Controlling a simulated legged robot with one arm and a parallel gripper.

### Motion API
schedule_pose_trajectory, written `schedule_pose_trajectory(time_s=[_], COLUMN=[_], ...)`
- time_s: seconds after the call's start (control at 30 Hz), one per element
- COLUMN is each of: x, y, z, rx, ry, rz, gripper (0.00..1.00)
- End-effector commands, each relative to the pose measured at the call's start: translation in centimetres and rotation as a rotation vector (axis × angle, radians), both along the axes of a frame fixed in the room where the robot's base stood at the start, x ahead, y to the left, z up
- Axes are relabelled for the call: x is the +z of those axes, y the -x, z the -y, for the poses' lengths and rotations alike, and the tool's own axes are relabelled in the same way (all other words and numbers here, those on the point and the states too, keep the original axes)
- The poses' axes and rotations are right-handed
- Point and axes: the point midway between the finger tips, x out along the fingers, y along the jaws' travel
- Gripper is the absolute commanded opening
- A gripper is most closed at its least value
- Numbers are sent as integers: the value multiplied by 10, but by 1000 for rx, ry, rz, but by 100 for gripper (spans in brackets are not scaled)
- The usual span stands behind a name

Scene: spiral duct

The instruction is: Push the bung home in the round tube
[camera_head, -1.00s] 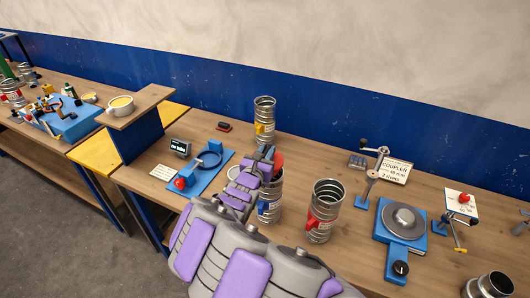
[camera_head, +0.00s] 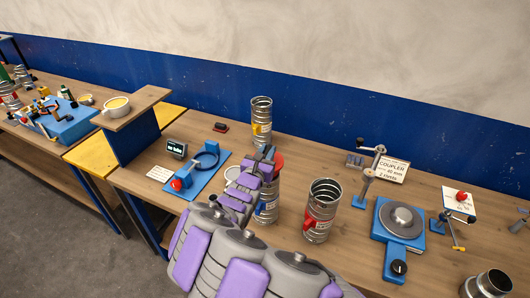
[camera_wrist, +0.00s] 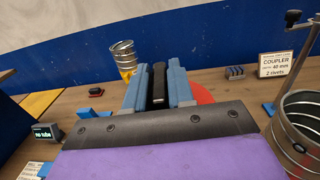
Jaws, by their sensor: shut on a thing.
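My gripper (camera_head: 268,154) is above the spiral metal tube with the blue tag (camera_head: 268,208), whose mouth is largely hidden by my arm. A red round piece (camera_head: 278,161), seemingly the bung, shows at the jaws' right side; it also shows as an orange-red disc behind the jaws in the wrist view (camera_wrist: 205,93). The blue jaws (camera_wrist: 159,82) are closed around a dark upright piece. I cannot tell whether the red piece touches the tube. A red-tag tube (camera_head: 321,210) stands open to the right, and a yellow-tag tube (camera_head: 261,122) stands behind.
A blue turntable device (camera_head: 400,220), a crank stand (camera_head: 368,175) and a COUPLER sign (camera_head: 392,168) are right. A raised wooden shelf (camera_head: 137,105) stands further left.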

Motion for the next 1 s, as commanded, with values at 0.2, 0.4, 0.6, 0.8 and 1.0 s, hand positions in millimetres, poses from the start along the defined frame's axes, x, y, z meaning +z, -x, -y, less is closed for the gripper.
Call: schedule_pose_trajectory(time_s=[0.2,0.4,0.6,0.8,1.0], x=[-5,-9,-6,-3,-3], y=[0,0,-1,0,0], z=[-1,-2,-2,-2,-1], rx=[0,0,0,0,0], ry=[1,2,1,1,1], rz=[1,0,0,-1,0], gripper=[0,0,0,0,0])
